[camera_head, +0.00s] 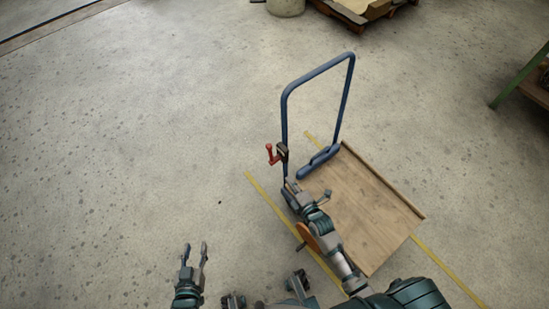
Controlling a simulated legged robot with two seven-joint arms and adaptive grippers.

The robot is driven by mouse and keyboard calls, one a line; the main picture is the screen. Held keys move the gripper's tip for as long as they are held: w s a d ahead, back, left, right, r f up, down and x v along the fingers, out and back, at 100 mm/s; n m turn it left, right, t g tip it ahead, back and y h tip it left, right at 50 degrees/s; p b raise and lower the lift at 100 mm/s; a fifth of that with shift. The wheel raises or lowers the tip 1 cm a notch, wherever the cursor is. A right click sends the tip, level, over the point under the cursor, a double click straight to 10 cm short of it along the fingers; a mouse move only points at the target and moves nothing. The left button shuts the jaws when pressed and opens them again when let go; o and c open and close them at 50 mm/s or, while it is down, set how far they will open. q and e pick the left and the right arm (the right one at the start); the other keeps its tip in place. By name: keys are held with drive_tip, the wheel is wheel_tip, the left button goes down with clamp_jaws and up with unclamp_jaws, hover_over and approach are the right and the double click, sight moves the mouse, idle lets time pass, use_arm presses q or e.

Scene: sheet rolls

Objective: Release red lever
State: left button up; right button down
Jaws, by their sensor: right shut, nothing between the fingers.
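The red lever (270,153) stands upright on the left side of the cart's blue handle frame (318,71), beside a dark bracket (282,152). My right gripper (290,184) is shut and empty, a little below the lever and apart from it, near the foot of the left post. My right arm reaches over the cart's left edge and hides part of it. My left gripper (195,247) is open and empty over bare floor, to the left of the cart and well below the lever.
The cart's wooden platform (372,205) lies right of my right arm, with an orange wheel (307,236) at its left edge. Yellow floor lines (262,188) run beside it. A green-legged table (520,76) stands at far right. Floor on the left is clear.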

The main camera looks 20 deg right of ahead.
drive_tip(key=b, duration=0.3)
approach(271, 154)
drive_tip(key=w, duration=0.1)
drive_tip(key=b+x, duration=0.1)
drive_tip(key=x, duration=0.4)
drive_tip(key=shift+w+a+f, duration=0.1)
drive_tip(key=shift+w+f, duration=0.15)
use_arm(q)
wheel_tip(271, 154, up, 10)
drive_tip(key=w+d+t+h, duration=0.1)
drive_tip(key=w+t+h, duration=0.1)
drive_tip(key=t, duration=0.7)
drive_tip(key=shift+d+r, duration=0.2)
drive_tip(key=shift+d, duration=0.05)
use_arm(e)
drive_tip(key=shift+w+a+r, duration=0.1)
drive_tip(key=shift+w, duration=0.3)
use_arm(q)
drive_tip(key=shift+f, duration=0.1)
